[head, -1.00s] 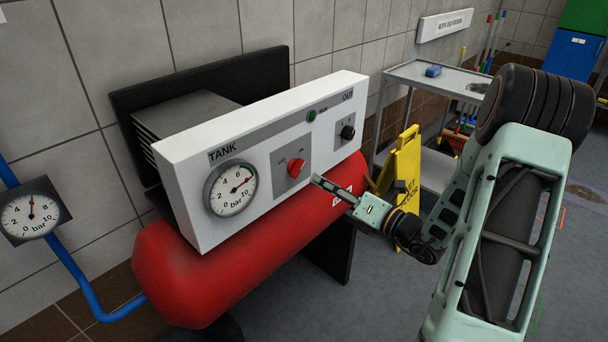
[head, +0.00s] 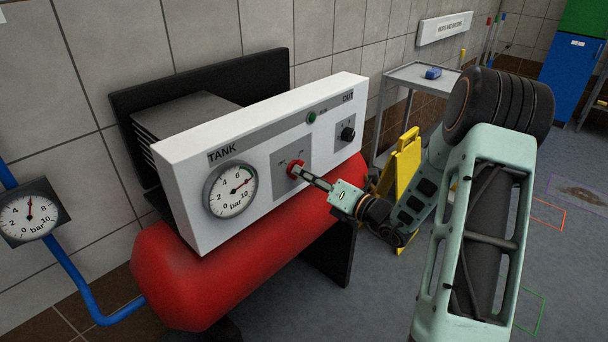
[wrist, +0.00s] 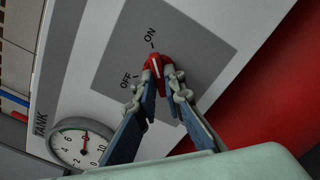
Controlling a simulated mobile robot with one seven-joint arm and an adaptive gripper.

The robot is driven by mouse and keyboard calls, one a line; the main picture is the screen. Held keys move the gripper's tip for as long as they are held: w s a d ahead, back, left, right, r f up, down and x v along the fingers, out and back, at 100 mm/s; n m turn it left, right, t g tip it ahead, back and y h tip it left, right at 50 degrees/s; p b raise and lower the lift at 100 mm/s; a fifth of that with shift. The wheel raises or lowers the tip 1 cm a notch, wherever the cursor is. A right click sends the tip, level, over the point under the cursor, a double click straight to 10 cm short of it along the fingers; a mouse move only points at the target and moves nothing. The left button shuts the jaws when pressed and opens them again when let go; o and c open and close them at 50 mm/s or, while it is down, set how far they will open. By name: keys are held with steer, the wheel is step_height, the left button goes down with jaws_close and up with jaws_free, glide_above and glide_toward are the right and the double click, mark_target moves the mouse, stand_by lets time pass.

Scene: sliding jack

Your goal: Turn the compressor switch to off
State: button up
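The compressor switch is a red knob (head: 295,168) on a grey plate of the white panel (head: 265,150). In the wrist view the knob (wrist: 153,64) has a white mark that points toward the ON label (wrist: 151,37). The OFF label (wrist: 127,81) is to its lower left. My gripper (head: 299,171) reaches the knob from the right. In the wrist view the fingertips of my gripper (wrist: 160,74) converge on the knob, one on each side, and look closed on it. The fingertips hide part of the knob's lower side.
A tank gauge (head: 231,190) is left of the switch; a black OUT knob (head: 347,134) and green lamp (head: 311,117) are to its right. The red tank (head: 190,275) bulges below the panel. A yellow sign (head: 399,165) and grey trolley (head: 420,76) stand behind my arm.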

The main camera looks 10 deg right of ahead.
steer(key=shift+n, duration=0.3)
jaws_close()
steer(key=n+b, duration=1.6)
steer(key=n, duration=0.1)
steer(key=shift+d+f, duration=0.1)
steer(key=shift+n+b, duration=0.3)
steer(key=o, duration=0.7)
jaws_free()
steer(key=shift+c, duration=0.2)
steer(key=v, duration=1.2)
